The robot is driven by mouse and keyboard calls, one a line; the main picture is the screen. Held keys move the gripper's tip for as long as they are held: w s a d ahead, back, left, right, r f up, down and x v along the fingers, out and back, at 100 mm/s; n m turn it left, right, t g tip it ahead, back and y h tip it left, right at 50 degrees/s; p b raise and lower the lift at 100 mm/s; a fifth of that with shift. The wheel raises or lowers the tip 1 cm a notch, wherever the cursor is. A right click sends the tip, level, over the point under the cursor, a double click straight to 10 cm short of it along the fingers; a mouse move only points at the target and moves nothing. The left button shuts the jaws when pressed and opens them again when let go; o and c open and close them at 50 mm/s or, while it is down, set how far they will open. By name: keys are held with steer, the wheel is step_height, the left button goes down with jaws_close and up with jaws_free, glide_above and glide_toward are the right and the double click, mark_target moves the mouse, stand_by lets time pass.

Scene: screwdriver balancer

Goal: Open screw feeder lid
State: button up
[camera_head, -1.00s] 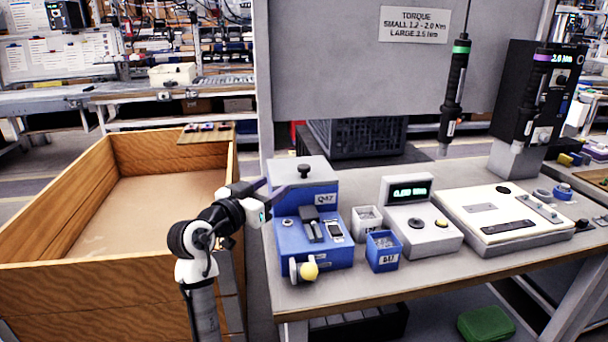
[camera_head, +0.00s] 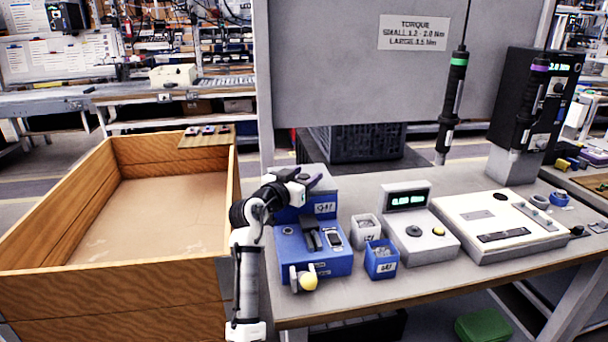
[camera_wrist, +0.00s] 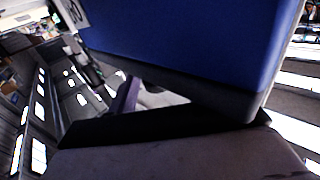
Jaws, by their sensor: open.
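The blue screw feeder (camera_head: 290,240) stands at the left end of the workbench, with a label on its upper front. Its grey lid (camera_head: 284,171) is on top and looks shut, partly covered by my arm. The dark knob seen on the lid earlier is hidden now. My gripper (camera_head: 316,180) is open, with its dark purple fingers over or beside the lid. The head view does not show whether they touch it. In the wrist view, a blue body (camera_wrist: 190,40) with a dark edge fills the top, close to one purplish finger (camera_wrist: 125,97).
A yellow ball (camera_head: 309,282) sticks out at the feeder's front. Small bins (camera_head: 381,266) and a grey display unit (camera_head: 425,240) stand to its right. A wooden-sided crate (camera_head: 110,290) is at the left. A screwdriver (camera_head: 449,115) hangs over the bench.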

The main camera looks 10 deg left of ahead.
jaws_close()
stand_by(0.3)
